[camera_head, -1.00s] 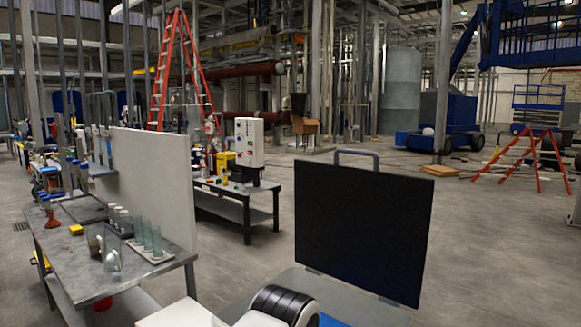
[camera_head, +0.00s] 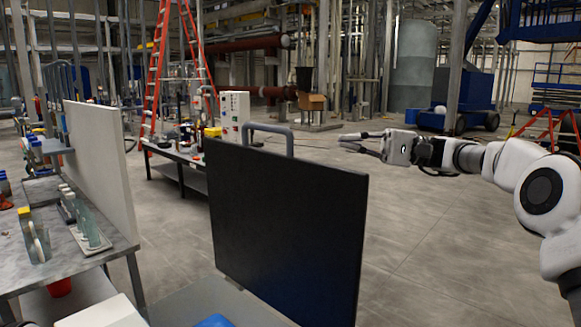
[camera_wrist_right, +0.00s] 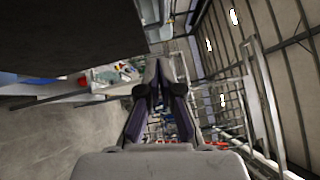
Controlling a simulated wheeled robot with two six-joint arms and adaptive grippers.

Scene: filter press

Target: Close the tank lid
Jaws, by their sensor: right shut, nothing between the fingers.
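The tank lid (camera_head: 285,215) is a black flat panel standing upright, so it is open. A grey bar handle (camera_head: 268,128) rises from its top edge. My right gripper (camera_head: 343,141) is to the right of the handle, at about the height of the lid's top edge. It points left, is shut and empty, and shows clear of the handle. In the right wrist view the shut fingers (camera_wrist_right: 165,70) point ahead, and the dark lid (camera_wrist_right: 70,30) fills the upper left. The tank's opening is mostly out of view. My left gripper is not in view.
A metal workbench (camera_head: 95,262) with glassware and a white upright board (camera_head: 102,165) stands at left. A second table with a white control box (camera_head: 234,115) is behind the lid. Open concrete floor (camera_head: 430,230) lies to the right.

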